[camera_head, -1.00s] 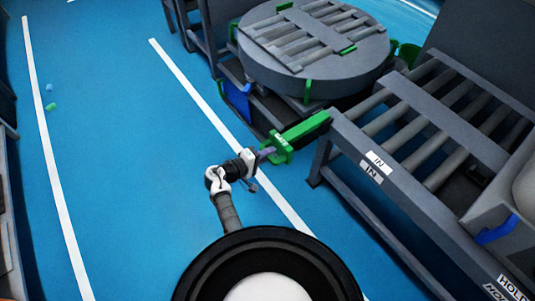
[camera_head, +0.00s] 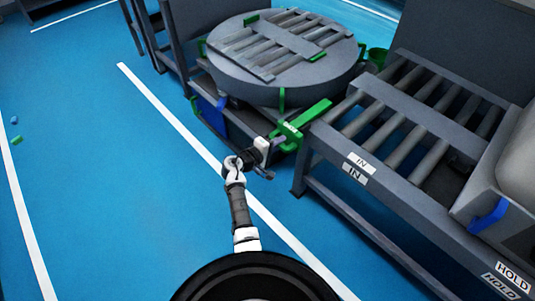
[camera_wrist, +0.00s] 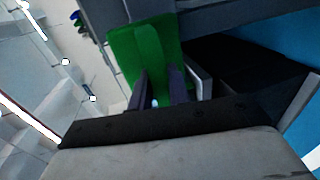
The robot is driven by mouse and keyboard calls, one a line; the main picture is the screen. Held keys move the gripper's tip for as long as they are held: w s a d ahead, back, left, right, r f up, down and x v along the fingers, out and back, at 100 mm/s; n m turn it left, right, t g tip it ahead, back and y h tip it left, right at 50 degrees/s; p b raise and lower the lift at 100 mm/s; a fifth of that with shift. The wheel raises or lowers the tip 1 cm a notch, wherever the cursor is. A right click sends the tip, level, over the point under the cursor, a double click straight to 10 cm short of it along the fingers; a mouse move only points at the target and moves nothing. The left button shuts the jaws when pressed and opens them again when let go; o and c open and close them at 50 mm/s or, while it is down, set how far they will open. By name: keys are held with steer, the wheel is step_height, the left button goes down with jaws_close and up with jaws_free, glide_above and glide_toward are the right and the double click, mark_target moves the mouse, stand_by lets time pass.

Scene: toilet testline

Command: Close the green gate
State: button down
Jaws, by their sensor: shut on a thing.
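The green gate (camera_head: 309,117) is a bar with light lettering at the near end of the gap between the roller conveyor (camera_head: 352,158) and the round turntable (camera_head: 250,84). It slants along the conveyor's left end and its outer end sticks out past the near corner. My gripper (camera_head: 279,146) is at that outer end, shut on the gate. In the wrist view, the two dark fingers of my gripper (camera_wrist: 161,92) stand against the broad green face of the gate (camera_wrist: 148,47). The exact contact is partly hidden.
A blue part (camera_head: 212,112) hangs below the turntable. The conveyor carries IN and HOLD labels, and a blue handle (camera_head: 488,216) is at the right. Open blue floor (camera_head: 95,170) with white lines lies to the left. Small blue and green pieces (camera_head: 15,140) lie far left.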

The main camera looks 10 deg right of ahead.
steer(key=shift+w+d+r, duration=0.15)
steer(key=shift+w+d, duration=0.15)
steer(key=shift+d, duration=0.05)
steer(key=c, duration=1.4)
jaws_free()
steer(key=shift+d, duration=0.1)
steer(key=v, duration=1.3)
steer(key=shift+s+a, duration=0.2)
steer(key=shift+a, duration=0.15)
